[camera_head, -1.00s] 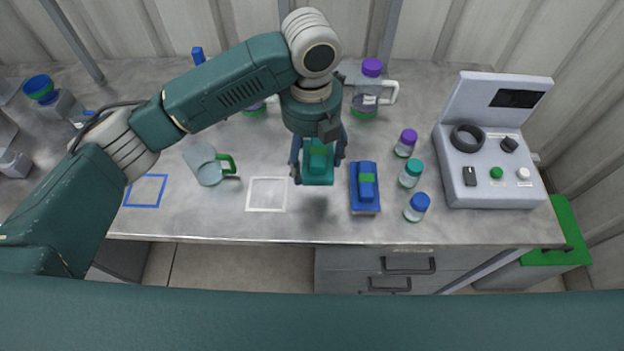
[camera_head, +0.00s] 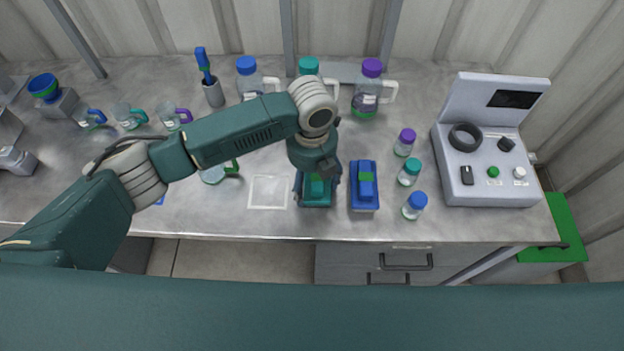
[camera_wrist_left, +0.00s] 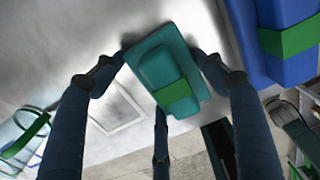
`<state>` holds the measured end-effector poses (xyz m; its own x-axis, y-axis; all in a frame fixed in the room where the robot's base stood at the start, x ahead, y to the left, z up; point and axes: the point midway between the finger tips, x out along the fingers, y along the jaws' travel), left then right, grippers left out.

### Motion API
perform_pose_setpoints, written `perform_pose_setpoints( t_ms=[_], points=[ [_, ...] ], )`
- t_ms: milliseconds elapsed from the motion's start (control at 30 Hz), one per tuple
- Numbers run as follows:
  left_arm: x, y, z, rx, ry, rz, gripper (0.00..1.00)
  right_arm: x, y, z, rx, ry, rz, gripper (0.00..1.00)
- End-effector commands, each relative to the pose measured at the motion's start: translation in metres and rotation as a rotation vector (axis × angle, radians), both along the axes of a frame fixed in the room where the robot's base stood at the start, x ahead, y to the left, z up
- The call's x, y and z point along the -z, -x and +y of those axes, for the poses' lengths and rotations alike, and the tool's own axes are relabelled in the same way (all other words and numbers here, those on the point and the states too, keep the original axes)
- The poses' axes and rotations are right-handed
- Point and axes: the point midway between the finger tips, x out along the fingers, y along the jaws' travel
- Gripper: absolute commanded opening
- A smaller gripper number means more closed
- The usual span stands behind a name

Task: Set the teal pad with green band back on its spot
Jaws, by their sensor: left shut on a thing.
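The teal pad with a green band (camera_head: 317,202) is held by my left gripper (camera_head: 317,190), low over the bench near its front edge. In the left wrist view the teal pad (camera_wrist_left: 158,66) sits between the dark blue fingers of the left gripper (camera_wrist_left: 163,62), green band showing on its grip. I cannot tell if its underside touches the bench. Whatever lies under the pad is hidden. A white outlined square (camera_head: 268,191) is on the bench just left of it. My right gripper is out of view.
A blue pad with a green band (camera_head: 365,187) stands close to the right. Several small capped jars (camera_head: 409,172) and a grey control box (camera_head: 486,185) are farther right. Jugs (camera_head: 367,95) stand behind. A glass mug (camera_head: 214,174) is left, partly behind my arm.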

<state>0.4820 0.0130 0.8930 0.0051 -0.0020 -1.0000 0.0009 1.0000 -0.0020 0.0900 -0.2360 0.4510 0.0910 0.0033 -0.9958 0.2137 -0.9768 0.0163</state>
Motion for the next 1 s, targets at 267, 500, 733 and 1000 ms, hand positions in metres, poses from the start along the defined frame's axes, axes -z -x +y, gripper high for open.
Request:
perform_pose_setpoints(
  t_ms=[267, 500, 733, 1000],
  points=[
    [0.002, 0.0, 0.0, 0.0, 0.0, 0.0, 0.89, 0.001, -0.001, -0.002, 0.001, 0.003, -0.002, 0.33],
    [0.001, 0.0, 0.0, 0.0, 0.0, 0.0, 0.89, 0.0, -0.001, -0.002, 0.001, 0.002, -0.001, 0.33],
    [-0.023, -0.002, 0.0, 0.001, 0.002, -0.005, 0.89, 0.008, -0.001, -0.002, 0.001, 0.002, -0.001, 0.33],
    [-0.082, -0.001, -0.001, 0.0, 0.002, -0.005, 0.89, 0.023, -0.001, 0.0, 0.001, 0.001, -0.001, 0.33]
  ],
)
